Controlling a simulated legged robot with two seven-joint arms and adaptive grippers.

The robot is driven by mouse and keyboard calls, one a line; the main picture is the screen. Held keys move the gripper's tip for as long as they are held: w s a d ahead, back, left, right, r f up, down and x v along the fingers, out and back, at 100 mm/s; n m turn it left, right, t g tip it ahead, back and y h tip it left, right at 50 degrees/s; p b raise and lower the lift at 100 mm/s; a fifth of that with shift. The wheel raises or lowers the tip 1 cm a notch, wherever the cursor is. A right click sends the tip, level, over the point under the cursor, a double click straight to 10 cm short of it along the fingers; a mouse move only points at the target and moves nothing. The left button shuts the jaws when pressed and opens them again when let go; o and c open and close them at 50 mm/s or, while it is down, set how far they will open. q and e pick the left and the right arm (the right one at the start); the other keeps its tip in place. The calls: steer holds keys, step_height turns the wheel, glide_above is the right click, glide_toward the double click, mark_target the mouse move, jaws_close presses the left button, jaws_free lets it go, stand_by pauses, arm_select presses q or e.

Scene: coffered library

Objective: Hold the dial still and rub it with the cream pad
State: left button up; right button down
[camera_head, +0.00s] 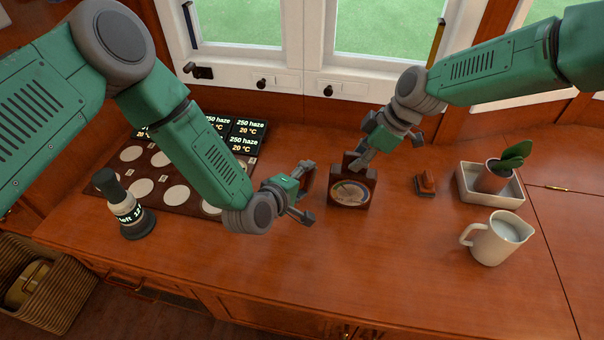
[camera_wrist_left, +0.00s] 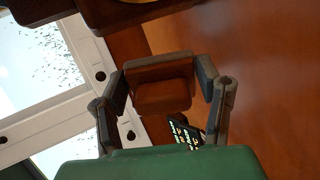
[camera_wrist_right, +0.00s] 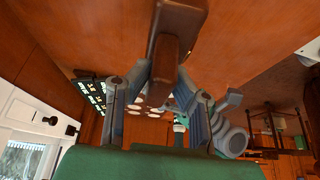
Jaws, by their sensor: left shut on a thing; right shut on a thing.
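The dial (camera_head: 350,193) stands upright in a brown wooden frame near the middle of the counter, its round pale face towards me. My right gripper (camera_head: 368,155) is shut on the frame's upper back part, and the right wrist view shows a brown tab (camera_wrist_right: 165,62) between its fingers. My left gripper (camera_head: 303,190) is shut on a brown block (camera_wrist_left: 163,90), apparently the pad's back, a little left of the dial and apart from it. No cream face shows on this block. A second brown block with a dark base (camera_head: 426,184) lies right of the dial.
A dark board (camera_head: 90,203) with pale discs and lit labels lies at left, partly behind my left arm. A dark-capped bottle (camera_head: 125,207) stands at its front. A white jug (camera_head: 497,238) and a potted plant in a white tray (camera_head: 466,190) stand at right. The front counter is clear.

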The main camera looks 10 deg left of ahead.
mark_target(370, 196)
arm_select(q)
steer(key=s+d+n+t+y, duration=0.1)
steer(key=s+d, duration=0.1)
steer(key=s, duration=0.1)
steer(key=s+d+f+n+t+y, duration=0.1)
steer(key=s+d+t, duration=0.1)
steer(key=s+d, duration=0.1)
steer(key=s+d+f+n+t+y, duration=0.1)
steer(key=s+d+t+y, duration=0.1)
steer(key=s, duration=0.2)
steer(key=shift+d+f+n, duration=0.1)
steer(key=shift+d+n, duration=0.3)
steer(key=shift+s+d+t+y, duration=0.25)
steer(key=shift+s+t+y, duration=0.05)
steer(key=shift+s+t, duration=0.15)
steer(key=shift+w, duration=2.95)
steer(key=shift+w, duration=0.95)
steer(key=shift+d, duration=0.1)
steer(key=shift+d, duration=3.75)
steer(key=shift+w+a, duration=0.1)
steer(key=shift+a, duration=3.75)
steer(key=shift+r, duration=0.3)
steer(key=shift+d, duration=3.85)
